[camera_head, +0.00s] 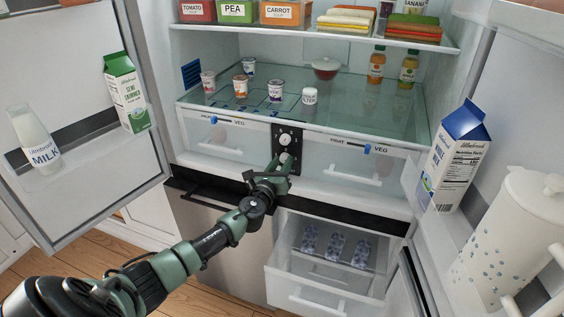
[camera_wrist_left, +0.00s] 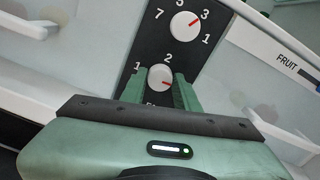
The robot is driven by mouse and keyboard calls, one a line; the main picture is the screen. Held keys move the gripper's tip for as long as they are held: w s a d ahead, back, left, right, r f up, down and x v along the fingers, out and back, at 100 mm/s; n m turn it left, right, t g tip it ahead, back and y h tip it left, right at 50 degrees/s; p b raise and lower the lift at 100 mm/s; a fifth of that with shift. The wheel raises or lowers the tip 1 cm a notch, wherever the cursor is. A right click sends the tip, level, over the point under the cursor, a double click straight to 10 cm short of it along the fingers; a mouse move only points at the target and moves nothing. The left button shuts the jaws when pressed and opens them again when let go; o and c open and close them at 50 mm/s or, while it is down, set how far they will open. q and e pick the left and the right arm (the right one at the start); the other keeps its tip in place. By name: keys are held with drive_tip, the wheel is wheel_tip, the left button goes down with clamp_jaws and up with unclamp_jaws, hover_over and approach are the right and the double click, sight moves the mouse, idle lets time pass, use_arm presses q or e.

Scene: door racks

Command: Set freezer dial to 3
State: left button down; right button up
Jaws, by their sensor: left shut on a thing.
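A black panel between the fridge drawers carries two white dials. The upper dial (camera_head: 284,139) shows in the wrist view (camera_wrist_left: 185,25) with a 7, 3 and 1 readable around it and its red mark pointing up and right. The lower dial (camera_wrist_left: 160,77) has a 1 at its upper left and a 2 above it; its red mark points right and slightly down. Its right-hand number and the label below, starting with F, are mostly hidden by my left gripper (camera_head: 279,164). This gripper's two green fingers are shut on the lower dial, one on each side. My right gripper is not in view.
The left door (camera_head: 85,130) and the right door stand open, with milk cartons on their shelves. A lower drawer (camera_head: 320,290) is pulled out to the right of my left arm. Clear drawers (camera_head: 345,160) flank the panel; small pots stand on the glass shelf above.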

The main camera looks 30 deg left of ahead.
use_arm(q)
drive_tip(key=shift+f+m, duration=0.2)
drive_tip(key=shift+m, duration=0.2)
drive_tip(key=c, duration=1.1)
unclamp_jaws()
drive_tip(key=shift+o, duration=0.2)
drive_tip(key=shift+r, duration=0.1)
drive_tip(key=shift+s, duration=0.15)
drive_tip(key=v, duration=0.7)
drive_tip(key=shift+s, duration=0.3)
